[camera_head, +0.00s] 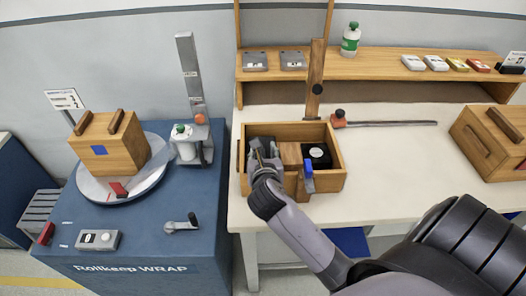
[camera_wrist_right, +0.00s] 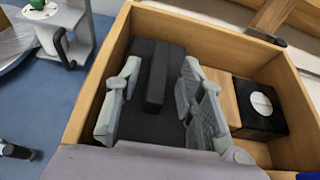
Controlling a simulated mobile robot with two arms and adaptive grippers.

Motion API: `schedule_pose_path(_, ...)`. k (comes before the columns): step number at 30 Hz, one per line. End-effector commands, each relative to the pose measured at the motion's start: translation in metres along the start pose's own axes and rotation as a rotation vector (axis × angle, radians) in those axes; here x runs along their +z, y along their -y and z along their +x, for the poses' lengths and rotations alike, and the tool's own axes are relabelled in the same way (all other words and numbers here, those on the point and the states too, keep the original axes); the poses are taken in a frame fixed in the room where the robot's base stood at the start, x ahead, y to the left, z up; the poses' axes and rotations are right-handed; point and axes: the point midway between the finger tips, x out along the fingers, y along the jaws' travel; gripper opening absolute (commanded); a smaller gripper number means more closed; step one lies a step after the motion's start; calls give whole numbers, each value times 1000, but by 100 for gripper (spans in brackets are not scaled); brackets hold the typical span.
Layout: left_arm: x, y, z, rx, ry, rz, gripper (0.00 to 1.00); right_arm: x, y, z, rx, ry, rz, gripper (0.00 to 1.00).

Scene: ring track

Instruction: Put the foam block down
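The dark grey foam block (camera_wrist_right: 142,118), with a narrow raised bar on top, lies in the left compartment of the open wooden box (camera_head: 322,184). The block also shows in the head view (camera_head: 262,143), partly covered by my gripper. My right gripper (camera_head: 262,160) reaches down into that compartment. In the right wrist view its two grey fingers (camera_wrist_right: 158,92) are spread, one on each side of the raised bar, with a gap to it. Their lower contact with the block cannot be made out. My left gripper is not in view.
A black block with a white disc (camera_head: 317,154) sits in the box's right compartment. A blue-handled clamp (camera_head: 308,178) is at the front wall. An upright wooden lid (camera_head: 316,80) stands behind.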

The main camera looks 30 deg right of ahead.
Motion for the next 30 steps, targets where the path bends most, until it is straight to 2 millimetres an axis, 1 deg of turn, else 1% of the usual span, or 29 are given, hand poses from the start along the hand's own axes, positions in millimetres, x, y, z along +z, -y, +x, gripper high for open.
schedule_pose_path(9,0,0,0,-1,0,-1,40,0,0,-68,3,0,1,36)
schedule_pose_path(12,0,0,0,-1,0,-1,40,0,0,-86,2,-1,2,36)
schedule_pose_path(15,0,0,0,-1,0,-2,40,0,0,-98,1,-1,1,36)
schedule_pose_path(18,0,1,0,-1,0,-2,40,0,0,-106,0,0,1,36)
schedule_pose_path(21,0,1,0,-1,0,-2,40,0,0,-109,0,0,1,36)
schedule_pose_path(30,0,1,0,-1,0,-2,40,0,0,-108,0,-2,6,36)
